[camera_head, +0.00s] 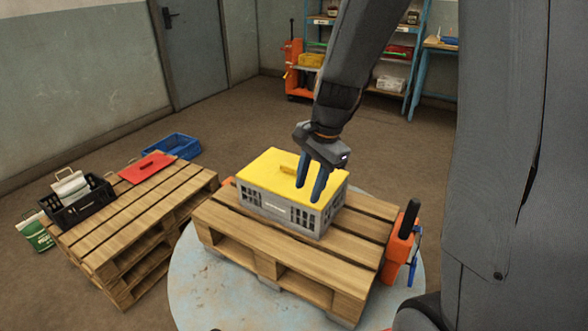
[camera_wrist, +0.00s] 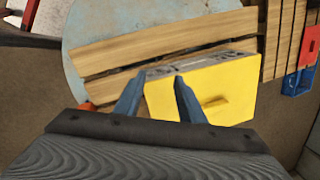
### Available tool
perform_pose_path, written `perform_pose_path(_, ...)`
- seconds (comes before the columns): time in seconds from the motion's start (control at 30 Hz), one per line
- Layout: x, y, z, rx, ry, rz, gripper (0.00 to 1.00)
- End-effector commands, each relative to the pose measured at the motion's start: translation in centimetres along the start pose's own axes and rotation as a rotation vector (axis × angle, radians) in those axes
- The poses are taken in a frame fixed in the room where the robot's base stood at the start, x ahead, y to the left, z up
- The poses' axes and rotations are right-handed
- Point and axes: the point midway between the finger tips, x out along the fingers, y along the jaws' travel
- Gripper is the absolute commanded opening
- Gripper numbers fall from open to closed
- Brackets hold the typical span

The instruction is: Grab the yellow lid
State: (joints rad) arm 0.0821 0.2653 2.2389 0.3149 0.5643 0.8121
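The yellow lid (camera_head: 272,168) lies on top of a grey crate (camera_head: 275,205), which stands on a wooden pallet (camera_head: 225,222). A raised yellow handle (camera_head: 288,168) stands on the lid. In the wrist view the lid (camera_wrist: 225,85) fills the middle right, with its handle (camera_wrist: 214,104) right of my fingers. My gripper (camera_head: 310,197) is open, with two blue fingers pointing down over the crate's right part.
The pallet rests on a round, pale blue platform (camera_head: 200,285). An orange tool (camera_head: 399,245) stands beside the pallet. Stacked pallets (camera_head: 150,205) at left hold a red lid (camera_head: 146,167) and a black crate (camera_head: 78,207). A blue crate (camera_head: 173,147) lies behind them.

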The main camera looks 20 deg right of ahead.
Motion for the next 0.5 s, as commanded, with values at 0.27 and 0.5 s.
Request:
perform_pose_path(0.27, -1.0, -8.6, -5.7, 0.825, -0.087, -0.116, 0.36)
perform_pose_path(0.5, -0.9, -11.7, -8.4, 1.171, -0.148, -0.154, 0.36)
